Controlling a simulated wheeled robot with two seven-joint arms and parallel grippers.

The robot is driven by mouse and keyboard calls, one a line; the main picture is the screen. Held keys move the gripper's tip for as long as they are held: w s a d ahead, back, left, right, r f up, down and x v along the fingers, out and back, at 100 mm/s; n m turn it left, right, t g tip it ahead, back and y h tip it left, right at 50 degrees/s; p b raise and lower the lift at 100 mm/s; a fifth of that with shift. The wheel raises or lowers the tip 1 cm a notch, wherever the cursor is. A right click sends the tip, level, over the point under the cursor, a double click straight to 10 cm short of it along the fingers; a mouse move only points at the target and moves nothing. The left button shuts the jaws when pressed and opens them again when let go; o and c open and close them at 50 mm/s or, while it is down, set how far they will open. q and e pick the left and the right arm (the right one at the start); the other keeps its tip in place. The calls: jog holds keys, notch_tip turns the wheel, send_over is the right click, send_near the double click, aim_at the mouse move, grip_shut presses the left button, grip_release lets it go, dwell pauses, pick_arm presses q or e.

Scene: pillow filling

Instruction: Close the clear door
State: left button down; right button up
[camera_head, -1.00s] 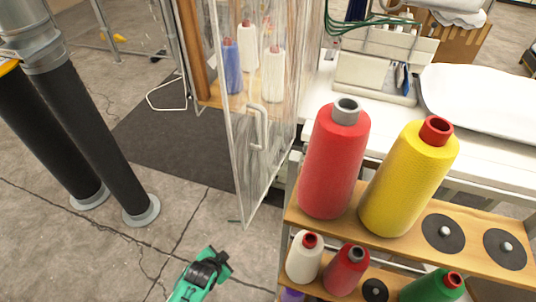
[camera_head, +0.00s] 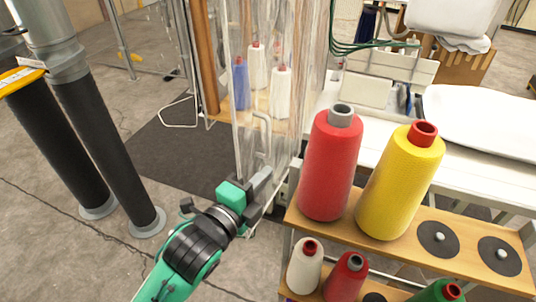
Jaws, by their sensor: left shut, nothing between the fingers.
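The clear door (camera_head: 249,115) stands swung out from the cabinet, to the left of the thread rack. Its pale frame edge runs down the left side of the panel, and a white handle (camera_head: 266,134) sits on it. My left gripper (camera_head: 266,184) is shut and empty at the lower part of the door, below the handle. It hides the door's bottom part, and I cannot tell whether it touches the panel. My right gripper is not in view.
A wooden rack (camera_head: 400,234) with a red cone (camera_head: 331,165), a yellow cone (camera_head: 400,185) and smaller spools stands close on the right. White and blue spools (camera_head: 241,84) are in the cabinet. Dark pillars (camera_head: 108,150) stand at left. A dark mat (camera_head: 170,150) lies on open floor.

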aim_at(269, 148)
pick_arm(q)
jog(key=p+x, duration=0.4)
jog(key=x, duration=0.6)
jog(key=a, duration=0.1)
jog(key=a+p, duration=0.1)
jog(key=a, duration=0.2)
jog(key=shift+w+p, duration=0.3)
jog(key=shift+p, duration=0.1)
jog(key=shift+a, duration=0.15)
